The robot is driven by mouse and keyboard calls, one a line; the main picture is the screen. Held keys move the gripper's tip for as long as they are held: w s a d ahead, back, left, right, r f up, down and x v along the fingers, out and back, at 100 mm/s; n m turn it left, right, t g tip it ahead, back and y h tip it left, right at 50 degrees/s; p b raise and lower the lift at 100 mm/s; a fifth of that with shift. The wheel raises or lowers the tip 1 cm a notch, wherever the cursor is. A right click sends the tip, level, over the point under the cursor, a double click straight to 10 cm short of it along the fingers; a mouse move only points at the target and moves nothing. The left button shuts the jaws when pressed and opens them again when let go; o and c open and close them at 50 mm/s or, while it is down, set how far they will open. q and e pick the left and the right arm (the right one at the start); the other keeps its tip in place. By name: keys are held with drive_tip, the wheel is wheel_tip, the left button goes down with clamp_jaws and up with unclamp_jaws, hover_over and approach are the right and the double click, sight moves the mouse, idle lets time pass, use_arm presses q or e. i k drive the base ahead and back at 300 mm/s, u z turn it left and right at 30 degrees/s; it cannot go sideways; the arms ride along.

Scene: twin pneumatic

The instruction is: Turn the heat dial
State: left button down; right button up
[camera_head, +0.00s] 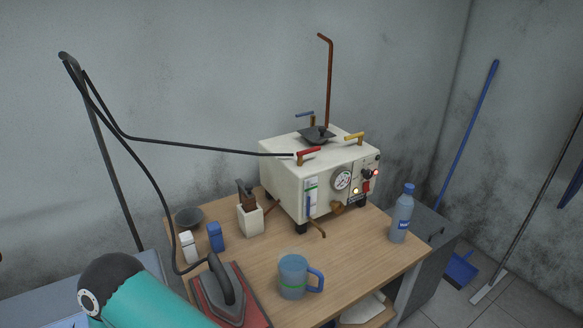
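A cream steam boiler (284,178) stands at the back of the wooden table (350,258). Its front panel carries a round white gauge (342,180), small lamps and a red switch (366,187). A small dark knob (367,173) sits above the switch, right of the gauge; it looks like the heat dial, but its marks are too small to read. Neither of my grippers is in view, and nothing touches the panel.
A blue bottle (400,216) stands right of the boiler, and a blue mug (292,277) in front. An iron (226,292) rests on a red pad at the front left. A black hose (200,145) runs to the boiler's top. Bare tabletop lies between mug and boiler.

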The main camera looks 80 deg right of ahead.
sight(367, 174)
drive_tip(key=k, duration=2.3)
drive_tip(key=z, duration=1.25)
drive_tip(key=i, duration=1.05)
drive_tip(key=z, duration=0.05)
